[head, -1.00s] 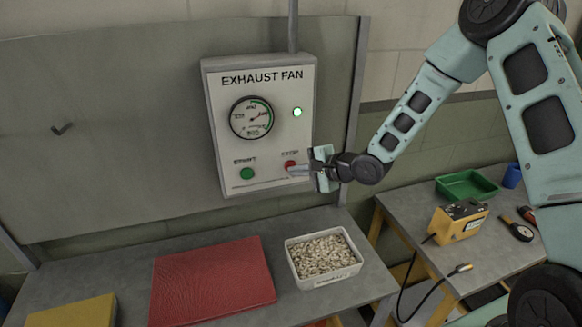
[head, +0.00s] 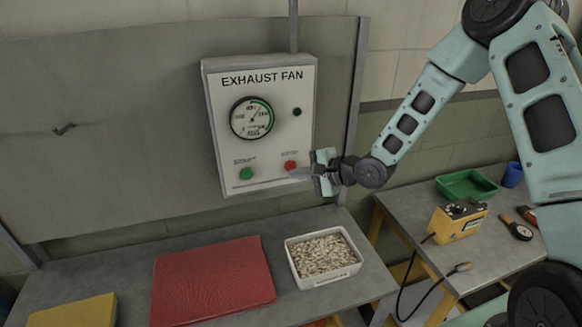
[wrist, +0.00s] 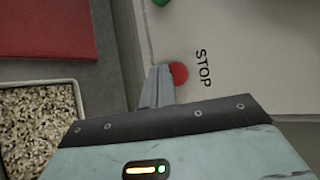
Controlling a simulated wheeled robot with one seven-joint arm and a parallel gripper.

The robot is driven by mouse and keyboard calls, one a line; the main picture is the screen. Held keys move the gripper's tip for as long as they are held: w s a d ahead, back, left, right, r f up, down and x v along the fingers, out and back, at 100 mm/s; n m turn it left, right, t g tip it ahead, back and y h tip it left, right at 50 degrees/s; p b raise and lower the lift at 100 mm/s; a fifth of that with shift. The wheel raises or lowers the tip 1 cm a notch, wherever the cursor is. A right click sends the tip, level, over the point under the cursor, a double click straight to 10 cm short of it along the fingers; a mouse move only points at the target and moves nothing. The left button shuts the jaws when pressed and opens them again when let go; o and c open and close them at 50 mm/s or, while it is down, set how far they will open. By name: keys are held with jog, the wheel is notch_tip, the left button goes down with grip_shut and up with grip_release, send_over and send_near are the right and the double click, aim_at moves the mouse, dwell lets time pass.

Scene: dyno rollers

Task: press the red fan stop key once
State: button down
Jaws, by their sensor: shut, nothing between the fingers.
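The red stop key (head: 290,165) sits at the lower right of the white exhaust fan panel (head: 215,110). The red key also shows in the wrist view (wrist: 179,73), beside the word STOP. My gripper (head: 295,172) is shut and empty, its fingertips right at the key. In the wrist view the fingertips (wrist: 158,72) lie just beside the red key; I cannot tell whether they touch it. The round lamp (head: 297,112) on the panel is dark. The dial gauge (head: 251,118) is above the green start key (head: 246,174).
Below the panel, a bench holds a red mat (head: 212,280), a white tub of pale pellets (head: 290,262) and a yellow item (head: 75,312). A second bench at the right carries a green tray (head: 466,185) and a yellow device (head: 458,222).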

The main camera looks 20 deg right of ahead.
jog(key=s, duration=0.5)
dwell(0.5)
dwell(0.6)
jog(key=s+a+f+n+g+h+b, duration=0.35)
jog(key=s+a+n+g+b, duration=0.2)
jog(key=s+n, duration=0.4)
jog(key=s+a+r+n+g+h+b, duration=0.1)
jog(key=s+n+g+h+b, duration=0.1)
jog(key=s+n, duration=0.4)
jog(key=s+r+n+g+h+b, duration=0.2)
jog(key=s+n, duration=0.4)
jog(key=s, duration=1)
jog(key=shift+a+b, duration=0.4)
jog(key=shift+b, duration=0.5)
